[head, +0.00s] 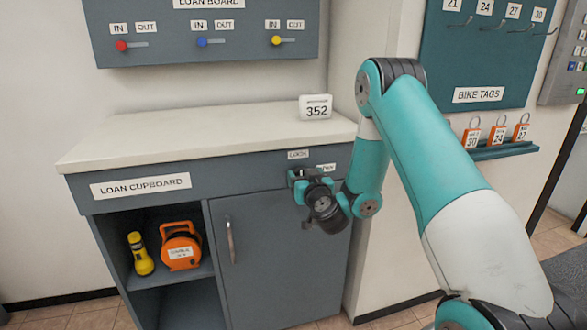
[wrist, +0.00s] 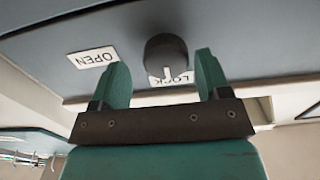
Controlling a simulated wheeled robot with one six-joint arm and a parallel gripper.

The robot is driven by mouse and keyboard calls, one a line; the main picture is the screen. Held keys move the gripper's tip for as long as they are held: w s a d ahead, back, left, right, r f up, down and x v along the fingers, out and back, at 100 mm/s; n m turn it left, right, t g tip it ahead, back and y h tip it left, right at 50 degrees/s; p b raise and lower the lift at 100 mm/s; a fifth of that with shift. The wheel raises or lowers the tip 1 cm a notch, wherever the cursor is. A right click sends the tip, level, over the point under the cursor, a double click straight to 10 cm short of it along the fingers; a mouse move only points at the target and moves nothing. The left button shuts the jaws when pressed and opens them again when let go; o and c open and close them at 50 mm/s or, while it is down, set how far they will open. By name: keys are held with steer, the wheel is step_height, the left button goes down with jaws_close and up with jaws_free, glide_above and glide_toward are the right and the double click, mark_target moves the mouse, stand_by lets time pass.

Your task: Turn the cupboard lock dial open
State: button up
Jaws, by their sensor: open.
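The lock dial (wrist: 166,54) is a dark round knob with a white pointer mark, on the grey front of the loan cupboard (head: 285,240). In the wrist view, which is upside down, its pointer is at the LOCK label (wrist: 171,80). The OPEN label (wrist: 93,58) is to the left there. My gripper (wrist: 163,66) is open, with one teal finger on each side of the dial. The right finger looks closer to it; a gap shows on the left. In the head view my gripper (head: 297,180) hides the dial, below the LOCK label (head: 298,155).
The cupboard top (head: 200,130) is bare except for a white block marked 352 (head: 316,107). The cupboard door has a handle (head: 230,240). A yellow torch (head: 140,253) and an orange reel (head: 181,246) stand in the open shelf.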

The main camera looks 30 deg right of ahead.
steer(key=shift+w+a, duration=0.1)
steer(key=shift+w, duration=0.15)
steer(key=shift+a, duration=0.1)
steer(key=shift+w+a, duration=0.1)
steer(key=c, duration=0.9)
